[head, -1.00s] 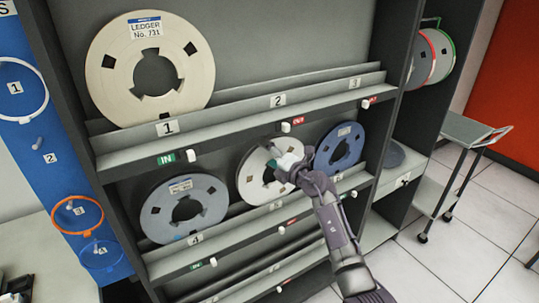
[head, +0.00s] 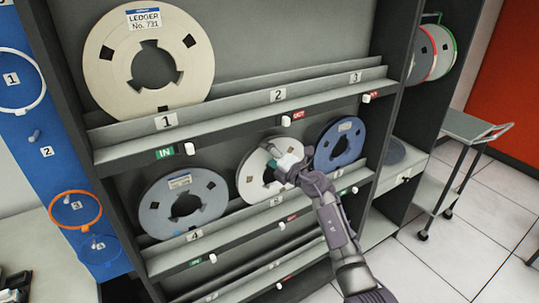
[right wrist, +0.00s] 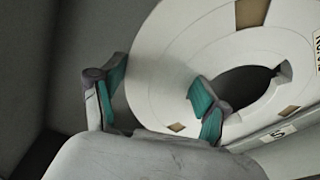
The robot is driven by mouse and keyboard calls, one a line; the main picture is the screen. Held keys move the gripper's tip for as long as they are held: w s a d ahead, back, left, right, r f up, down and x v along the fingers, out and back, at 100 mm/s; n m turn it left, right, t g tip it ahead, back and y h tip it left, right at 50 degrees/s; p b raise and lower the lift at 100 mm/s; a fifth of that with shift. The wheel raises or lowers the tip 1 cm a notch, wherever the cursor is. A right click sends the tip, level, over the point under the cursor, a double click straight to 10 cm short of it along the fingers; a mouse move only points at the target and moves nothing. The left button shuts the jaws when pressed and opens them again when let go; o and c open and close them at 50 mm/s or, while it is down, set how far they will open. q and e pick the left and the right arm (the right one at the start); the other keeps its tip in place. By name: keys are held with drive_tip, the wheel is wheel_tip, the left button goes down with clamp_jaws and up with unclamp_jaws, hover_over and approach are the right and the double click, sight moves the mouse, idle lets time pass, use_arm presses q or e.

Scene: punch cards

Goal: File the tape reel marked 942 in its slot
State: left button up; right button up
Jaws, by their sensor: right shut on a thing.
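A white tape reel (head: 252,182) stands in the middle row of the rack, behind the label 5, leaning back. My right gripper (head: 284,162) is shut on it and covers part of its face. In the right wrist view, one finger of the gripper (right wrist: 160,97) is outside the rim of the white reel (right wrist: 165,55) and the other is at its hub hole. The reel's label is cut off at the right edge there, so I cannot read its number. My left gripper is not in view.
A cream reel marked Ledger No. 731 (head: 105,75) stands in slot 1 above. A grey reel (head: 150,215) is in slot 4, left of the white one, and a blue reel (head: 352,150) is close on its right. Slots 2 (head: 278,96) and 3 are empty.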

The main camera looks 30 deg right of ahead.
idle(0.4)
drive_tip(key=o, duration=1.8)
drive_tip(key=shift+f, duration=0.1)
drive_tip(key=shift+f, duration=0.25)
drive_tip(key=shift+c, duration=1.3)
drive_tip(key=shift+r, duration=0.1)
drive_tip(key=shift+s+r, duration=0.1)
